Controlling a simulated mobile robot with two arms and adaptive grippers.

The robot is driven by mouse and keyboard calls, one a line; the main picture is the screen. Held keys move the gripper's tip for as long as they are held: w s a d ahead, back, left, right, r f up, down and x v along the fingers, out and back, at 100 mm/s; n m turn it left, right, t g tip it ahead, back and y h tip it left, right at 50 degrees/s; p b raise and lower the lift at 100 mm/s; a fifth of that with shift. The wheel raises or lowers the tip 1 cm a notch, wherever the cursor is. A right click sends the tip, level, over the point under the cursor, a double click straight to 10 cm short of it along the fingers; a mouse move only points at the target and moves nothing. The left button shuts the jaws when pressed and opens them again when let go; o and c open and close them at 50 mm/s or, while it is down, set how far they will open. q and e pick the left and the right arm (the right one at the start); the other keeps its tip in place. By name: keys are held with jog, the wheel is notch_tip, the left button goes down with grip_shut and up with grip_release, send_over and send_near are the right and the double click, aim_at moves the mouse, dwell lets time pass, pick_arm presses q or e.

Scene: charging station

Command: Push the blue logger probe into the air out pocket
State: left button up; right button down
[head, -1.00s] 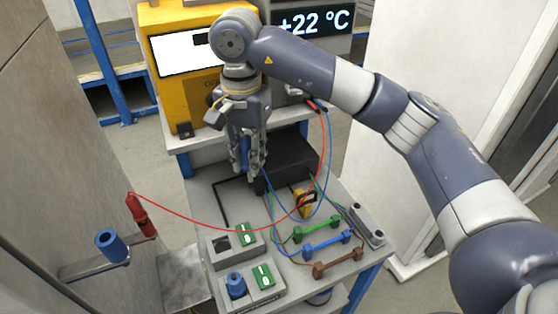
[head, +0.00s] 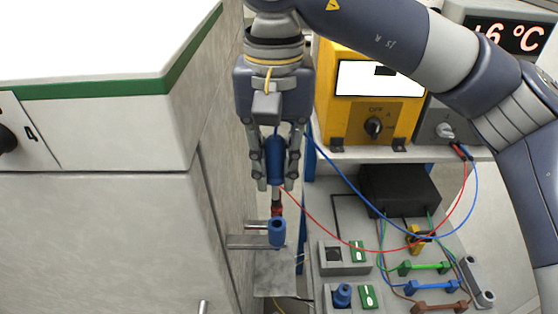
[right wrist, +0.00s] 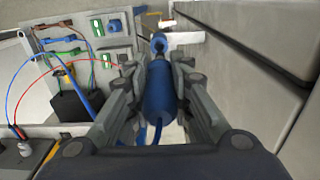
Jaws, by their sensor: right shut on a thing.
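My right gripper (head: 275,180) is shut on the blue logger probe (head: 276,155), which hangs upright with its thin grey tip down. A blue cable trails from the probe. Below it is an upright blue sleeve (head: 277,233) on a metal bracket, seemingly the air out pocket. The red probe (head: 277,210) shows just behind the sleeve. In the right wrist view the held blue probe (right wrist: 160,90) lines up roughly with the blue sleeve (right wrist: 159,42). I cannot tell whether the tip touches the sleeve. My left gripper is not in view.
A tall grey cabinet (head: 110,220) stands close on the left. The bench (head: 325,220) at right holds a black box (head: 400,188), switch boxes and coloured bars. A yellow meter (head: 370,100) stands behind. Red and blue cables hang across the bench.

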aim_at(277, 205)
jog(key=shift+d, duration=0.2)
jog(key=shift+a+f, duration=0.1)
jog(key=shift+f+b, duration=1)
pick_arm(q)
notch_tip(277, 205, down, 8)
jog(key=b, duration=0.5)
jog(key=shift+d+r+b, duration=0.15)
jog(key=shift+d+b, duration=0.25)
pick_arm(e)
jog(key=shift+f, duration=3.55)
jog(key=c, duration=1.4)
grip_release()
jog(key=shift+o, duration=0.2)
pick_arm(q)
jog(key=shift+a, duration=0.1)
pick_arm(e)
jog(key=shift+r, duration=0.1)
